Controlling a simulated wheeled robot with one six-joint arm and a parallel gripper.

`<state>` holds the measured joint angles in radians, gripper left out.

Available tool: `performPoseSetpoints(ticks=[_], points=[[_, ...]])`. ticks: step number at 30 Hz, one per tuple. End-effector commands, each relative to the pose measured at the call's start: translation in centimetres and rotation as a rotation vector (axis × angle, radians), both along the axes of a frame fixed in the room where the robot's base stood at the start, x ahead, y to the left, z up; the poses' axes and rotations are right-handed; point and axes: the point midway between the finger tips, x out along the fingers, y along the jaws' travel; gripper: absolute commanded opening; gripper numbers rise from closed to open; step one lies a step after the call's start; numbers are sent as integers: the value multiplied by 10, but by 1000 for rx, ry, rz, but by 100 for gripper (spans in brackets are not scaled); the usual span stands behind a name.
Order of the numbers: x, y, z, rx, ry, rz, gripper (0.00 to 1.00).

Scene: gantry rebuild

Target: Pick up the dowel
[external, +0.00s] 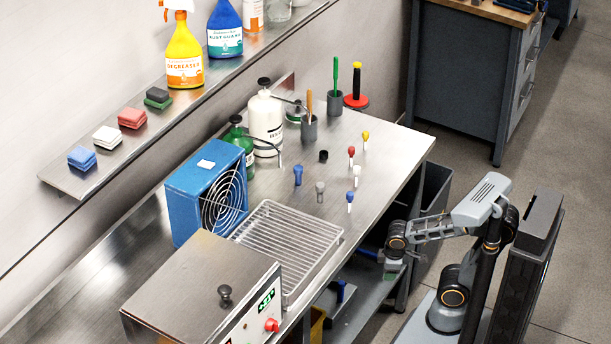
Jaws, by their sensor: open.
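I cannot tell for sure which thing is the dowel. Candidates on the steel bench are a short blue peg (298,175), a grey peg (320,191) and several slim pins with coloured heads, such as the red one (351,156) and the yellow one (365,140). A brown stick (309,103) and a green stick (336,72) stand upright in grey cups. My gripper (392,270) hangs low beside the bench's front right edge, below the top and apart from these things. Its fingers are small and hard to make out; it holds nothing that I can see.
A wire rack tray (337,240), a blue fan box (180,215) and a steel box with a knob (190,275) fill the bench's near part. White (265,125) and green bottles stand behind. A dark bin (436,188) is beyond the bench's right end.

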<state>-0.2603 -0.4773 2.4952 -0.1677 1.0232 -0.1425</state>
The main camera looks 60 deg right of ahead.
Motion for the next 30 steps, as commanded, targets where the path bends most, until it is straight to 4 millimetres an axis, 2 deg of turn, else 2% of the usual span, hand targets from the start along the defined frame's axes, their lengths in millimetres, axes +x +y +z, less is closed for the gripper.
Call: performPoseSetpoints(ticks=[1, 5, 9, 12, 15, 17, 21, 26, 30], points=[[-5, 10, 35, -97, 26, 216, 53], [-13, 26, 90, -401, 93, 763, 53], [-14, 48, 159, -771, 139, 1274, 53], [-12, 67, 205, -1051, 159, 1550, 53], [-10, 85, 245, -1324, 184, 1722, 53], [-7, 94, 260, -1470, 199, 1743, 53], [6, 108, 277, -1709, 202, 1632, 53], [16, 118, 287, -1839, 173, 1508, 53], [30, 114, 290, -1872, 161, 1468, 53]])
